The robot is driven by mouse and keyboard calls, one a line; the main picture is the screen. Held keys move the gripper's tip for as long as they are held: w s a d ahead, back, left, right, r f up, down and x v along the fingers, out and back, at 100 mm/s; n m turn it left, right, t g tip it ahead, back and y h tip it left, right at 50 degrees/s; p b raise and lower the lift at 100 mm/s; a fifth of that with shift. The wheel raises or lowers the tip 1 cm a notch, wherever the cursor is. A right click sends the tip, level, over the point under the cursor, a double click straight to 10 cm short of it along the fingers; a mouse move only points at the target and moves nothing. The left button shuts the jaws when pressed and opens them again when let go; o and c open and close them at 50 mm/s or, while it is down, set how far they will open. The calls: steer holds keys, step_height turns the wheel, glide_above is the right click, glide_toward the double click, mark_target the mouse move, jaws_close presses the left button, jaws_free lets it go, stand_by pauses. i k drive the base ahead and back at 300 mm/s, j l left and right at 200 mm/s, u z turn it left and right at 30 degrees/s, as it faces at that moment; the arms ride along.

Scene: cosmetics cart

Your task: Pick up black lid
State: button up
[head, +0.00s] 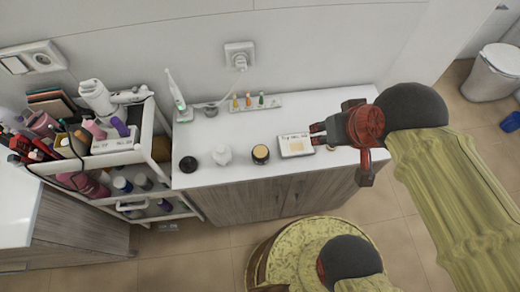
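A round black lid (188,164) lies flat on the white countertop near its left front edge. A jar with a dark rim and a tan top (260,154) stands to its right, with a small white pot (222,155) between them. My gripper (314,134) is over the right half of the counter, pointing left, well apart from the black lid. Its two fingers look slightly apart, with nothing seen between them.
An electric toothbrush (177,95) and a rack with small coloured heads (254,102) stand along the wall. A loaded cart (165,190) is at the left. Counter space around the lid is clear.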

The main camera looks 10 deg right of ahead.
mark_target(187, 165)
steer(key=u, duration=1.45)
